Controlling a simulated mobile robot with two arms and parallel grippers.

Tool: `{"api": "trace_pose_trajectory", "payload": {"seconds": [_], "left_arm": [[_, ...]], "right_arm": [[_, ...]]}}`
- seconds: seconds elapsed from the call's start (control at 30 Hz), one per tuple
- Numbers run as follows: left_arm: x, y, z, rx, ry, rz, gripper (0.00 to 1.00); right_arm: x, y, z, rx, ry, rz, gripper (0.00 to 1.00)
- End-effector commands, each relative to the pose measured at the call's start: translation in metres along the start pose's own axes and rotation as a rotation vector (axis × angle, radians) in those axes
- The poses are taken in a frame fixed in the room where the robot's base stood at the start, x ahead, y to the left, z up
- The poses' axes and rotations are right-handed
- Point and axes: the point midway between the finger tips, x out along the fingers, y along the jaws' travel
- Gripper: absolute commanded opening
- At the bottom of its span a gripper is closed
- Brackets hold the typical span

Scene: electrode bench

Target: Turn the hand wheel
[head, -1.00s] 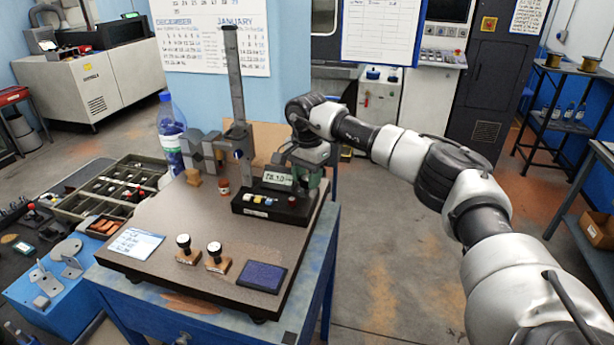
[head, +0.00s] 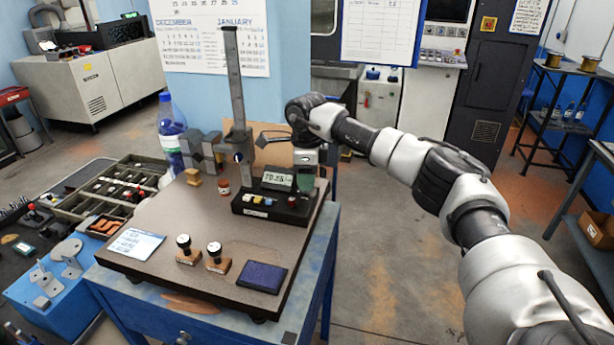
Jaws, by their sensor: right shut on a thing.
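My right gripper (head: 306,158) points down at the back right of the brown bench plate (head: 150,262), right behind a black box with a digital display (head: 278,180). It is shut on what seems to be the hand wheel; the wheel and the fingertips are mostly hidden by my wrist and the box. The display shows digits too small to read surely. A tall grey column (head: 234,85) with a block at its foot stands left of the gripper. My left gripper is not in view.
Two stamps (head: 217,258) and a dark blue pad (head: 262,277) lie at the plate's front, with a paper note (head: 136,243) to the left. A bottle (head: 171,130) stands behind the plate's left side. A parts tray (head: 110,195) is at the left.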

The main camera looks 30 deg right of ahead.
Motion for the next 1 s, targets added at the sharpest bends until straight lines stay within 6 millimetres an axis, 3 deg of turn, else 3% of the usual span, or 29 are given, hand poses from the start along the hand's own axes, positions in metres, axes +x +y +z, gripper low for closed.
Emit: {"api": "trace_pose_trajectory", "payload": {"seconds": [1.0], "left_arm": [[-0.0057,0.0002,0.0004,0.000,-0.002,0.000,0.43]], "right_arm": [[-0.0058,-0.0022,0.0006,0.967,-0.013,-0.005,0.13]]}}
